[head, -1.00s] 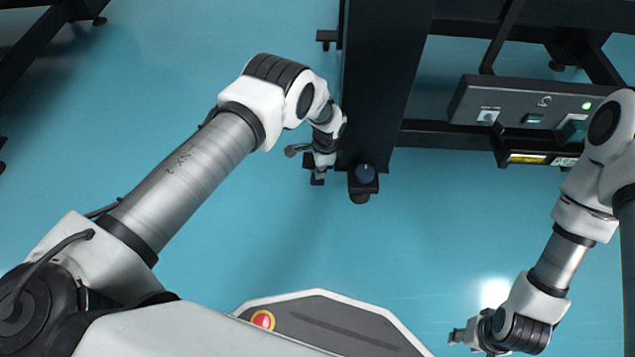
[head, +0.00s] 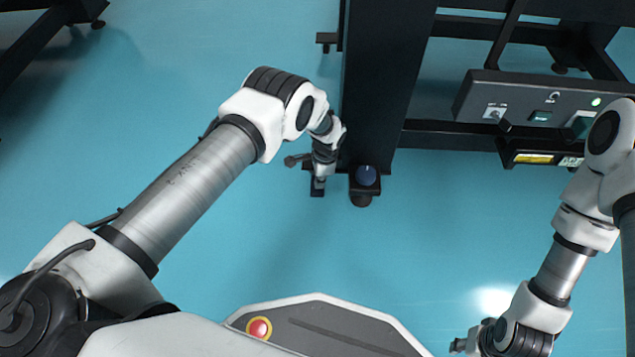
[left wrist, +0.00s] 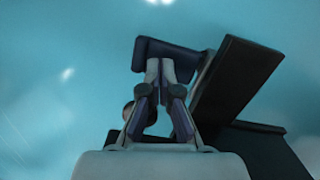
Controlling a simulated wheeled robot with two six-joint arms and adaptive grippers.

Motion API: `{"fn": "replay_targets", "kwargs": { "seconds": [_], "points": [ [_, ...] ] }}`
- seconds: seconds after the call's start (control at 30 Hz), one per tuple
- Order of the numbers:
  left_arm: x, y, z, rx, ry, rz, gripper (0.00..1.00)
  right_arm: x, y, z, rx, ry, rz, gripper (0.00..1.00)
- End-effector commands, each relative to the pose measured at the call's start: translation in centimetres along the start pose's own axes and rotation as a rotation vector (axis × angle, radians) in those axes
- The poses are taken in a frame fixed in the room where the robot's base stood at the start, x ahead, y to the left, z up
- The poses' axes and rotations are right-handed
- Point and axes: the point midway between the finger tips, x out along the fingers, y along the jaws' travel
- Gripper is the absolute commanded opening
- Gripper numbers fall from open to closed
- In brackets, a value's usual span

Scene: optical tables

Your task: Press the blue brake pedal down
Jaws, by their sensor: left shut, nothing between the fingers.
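The brake pedal (head: 317,191) is a small dark blue pad low beside the black table leg. In the left wrist view the pedal (left wrist: 192,62) lies right behind my fingertips. My left gripper (head: 319,181) is shut and empty, pointing down over the pedal. Its fingertips (left wrist: 160,68) overlap the pad in the left wrist view and seem to touch it. How far the pedal is tilted is hard to tell. My right gripper (head: 458,345) is low at the right, far from the pedal, and too small to read.
A grey control panel (head: 535,106) is at the upper right.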

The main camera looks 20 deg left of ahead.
Motion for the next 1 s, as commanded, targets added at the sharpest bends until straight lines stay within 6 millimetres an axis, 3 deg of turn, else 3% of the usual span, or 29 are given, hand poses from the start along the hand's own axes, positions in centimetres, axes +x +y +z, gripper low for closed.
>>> {"fn": "replay_targets", "kwargs": {
  "seconds": [0.23, 0.57, 0.83, 1.0],
  "points": [
    [-0.8, 0.0, -2.8, 0.002, 0.001, -0.002, 0.00, 2.2, 0.0, 0.1, 0.000, -0.001, 0.000, 0.40],
    [-1.6, -0.3, -2.9, 0.000, 0.005, -0.006, 0.00, 1.8, 0.0, 0.0, 0.000, -0.001, 0.000, 0.40],
    [-0.9, -0.2, 0.3, -0.004, 0.003, -0.004, 0.00, -1.1, 0.0, 0.0, 0.000, -0.001, 0.000, 0.40],
    [-5.0, -0.2, 0.5, -0.001, 0.003, -0.004, 0.00, -4.8, 0.0, 0.0, 0.000, -0.001, 0.000, 0.40]
  ]
}}
